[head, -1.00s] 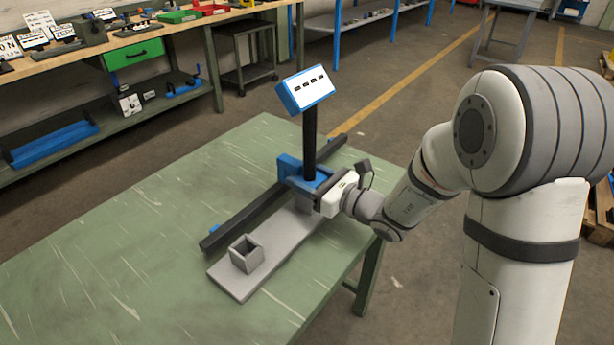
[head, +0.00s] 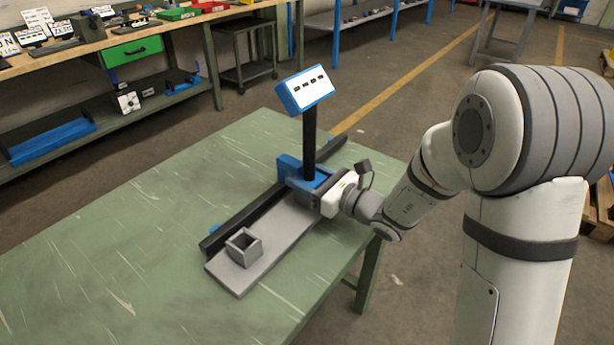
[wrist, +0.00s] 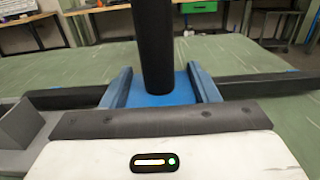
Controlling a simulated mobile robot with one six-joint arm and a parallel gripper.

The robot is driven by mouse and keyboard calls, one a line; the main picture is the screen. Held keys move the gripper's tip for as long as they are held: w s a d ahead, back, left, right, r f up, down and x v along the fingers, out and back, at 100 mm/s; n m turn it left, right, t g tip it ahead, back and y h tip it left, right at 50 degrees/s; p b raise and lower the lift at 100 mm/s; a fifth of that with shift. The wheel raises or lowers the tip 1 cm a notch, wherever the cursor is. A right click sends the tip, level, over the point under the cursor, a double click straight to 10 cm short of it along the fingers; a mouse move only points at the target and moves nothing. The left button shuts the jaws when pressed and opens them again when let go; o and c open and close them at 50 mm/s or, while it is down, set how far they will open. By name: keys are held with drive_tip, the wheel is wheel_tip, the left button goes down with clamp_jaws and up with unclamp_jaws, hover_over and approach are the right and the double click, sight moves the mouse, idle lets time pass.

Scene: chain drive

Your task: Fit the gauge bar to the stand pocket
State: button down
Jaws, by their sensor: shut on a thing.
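The gauge bar (head: 245,217) appears as a long black bar with a blue middle block (head: 288,167), an upright black post (head: 309,143) and a tilted blue head. My gripper (head: 320,187) is shut at the blue block and post. The wrist view shows the post (wrist: 153,45) between two blue-grey sides; the exact contact is hidden. The stand, a flat grey plate (head: 277,245), has a square, open-topped grey pocket (head: 244,247) at its near end. The pocket looks empty and also shows at the wrist view's left edge (wrist: 18,128). I cannot tell the bar's height above the table.
The green table (head: 130,235) has free room left of the bar. A workbench (head: 180,25) with small objects, a green drawer and a lower shelf stands behind. A blue tray (head: 50,142) lies on the shelf.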

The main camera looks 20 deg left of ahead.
drive_tip(key=shift+f, duration=0.15)
drive_tip(key=c, duration=0.8)
unclamp_jaws()
drive_tip(key=o, duration=0.4)
drive_tip(key=shift+c, duration=0.2)
drive_tip(key=shift+s+f, duration=0.1)
drive_tip(key=shift+f, duration=0.1)
drive_tip(key=v, duration=0.8)
drive_tip(key=shift+r, duration=0.1)
drive_tip(key=shift+a, duration=0.1)
